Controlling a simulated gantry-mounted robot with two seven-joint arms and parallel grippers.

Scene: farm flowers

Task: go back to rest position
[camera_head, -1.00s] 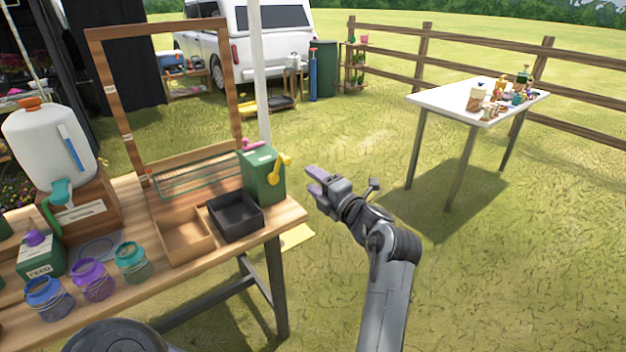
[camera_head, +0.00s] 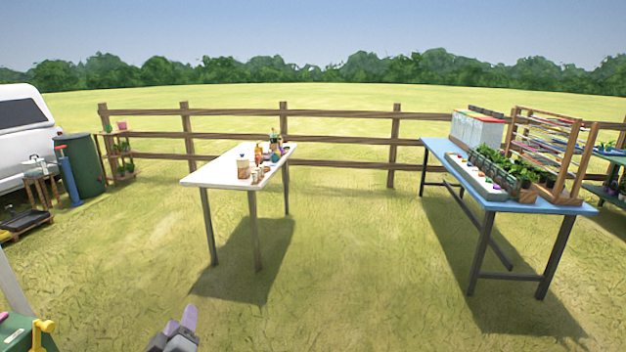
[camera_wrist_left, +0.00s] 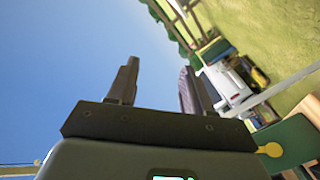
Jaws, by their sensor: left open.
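My left gripper (camera_head: 181,320) shows at the bottom edge of the head view, left of the middle, with purple fingertips above the grass. Its arm is cut off by the frame edge. In the left wrist view the two dark fingers (camera_wrist_left: 158,82) stand apart with only sky and scenery between them, so it is open and empty. My right gripper is not in view.
A green box (camera_head: 18,335) with a yellow handle sits at the lower left; it also shows in the wrist view (camera_wrist_left: 290,140), right of the fingers. A white table (camera_head: 215,172) with small items and a blue table (camera_head: 545,205) with plants stand farther off. Grass between is clear.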

